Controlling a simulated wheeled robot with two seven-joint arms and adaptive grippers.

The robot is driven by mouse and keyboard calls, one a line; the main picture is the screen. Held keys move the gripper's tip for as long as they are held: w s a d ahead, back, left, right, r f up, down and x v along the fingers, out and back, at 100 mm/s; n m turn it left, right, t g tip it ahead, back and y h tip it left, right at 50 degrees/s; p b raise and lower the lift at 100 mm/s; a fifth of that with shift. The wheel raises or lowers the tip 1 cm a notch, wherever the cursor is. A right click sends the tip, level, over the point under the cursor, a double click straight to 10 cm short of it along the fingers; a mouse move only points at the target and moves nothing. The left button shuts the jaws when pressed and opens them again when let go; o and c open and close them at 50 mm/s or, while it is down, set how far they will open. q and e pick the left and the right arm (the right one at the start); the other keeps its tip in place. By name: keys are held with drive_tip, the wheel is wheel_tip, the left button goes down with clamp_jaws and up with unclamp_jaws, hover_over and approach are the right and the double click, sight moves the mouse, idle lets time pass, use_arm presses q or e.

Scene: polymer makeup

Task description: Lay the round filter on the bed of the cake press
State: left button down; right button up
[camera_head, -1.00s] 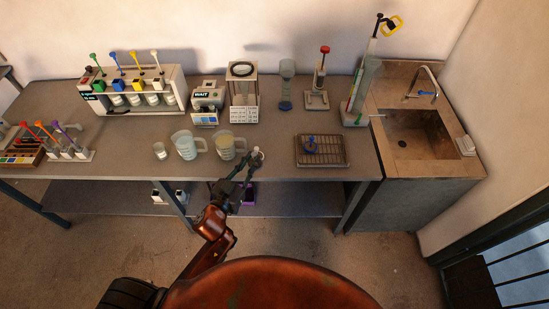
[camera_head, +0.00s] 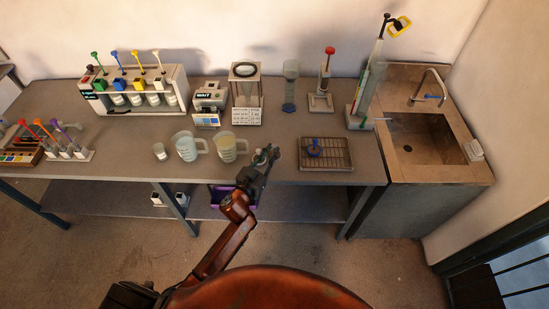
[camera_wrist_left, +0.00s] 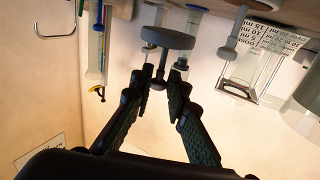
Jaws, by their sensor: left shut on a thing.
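A grey disc, apparently the round filter (camera_wrist_left: 168,38), shows in the left wrist view just beyond my left fingertips. My left gripper (camera_wrist_left: 160,72) is shut on a small knob or stem at the disc; the exact contact is partly hidden. In the head view my left gripper (camera_head: 267,156) hovers near the table's front edge, left of the wire rack. The stand with a red knob, apparently the cake press (camera_head: 323,86), is upright at the back of the table, well away from my gripper. My right gripper is not in view.
Two jugs (camera_head: 187,146) (camera_head: 227,148) are left of my gripper.

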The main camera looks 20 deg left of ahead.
use_arm(q)
drive_tip(key=shift+w+d+f+b, duration=0.25)
drive_tip(key=shift+w+f+b, duration=0.15)
drive_tip(key=shift+w+f, duration=0.75)
drive_tip(key=shift+f+b, duration=0.4)
drive_tip(key=shift+f, duration=1.05)
drive_tip(key=shift+f, duration=0.2)
drive_tip(key=c, duration=1.9)
unclamp_jaws()
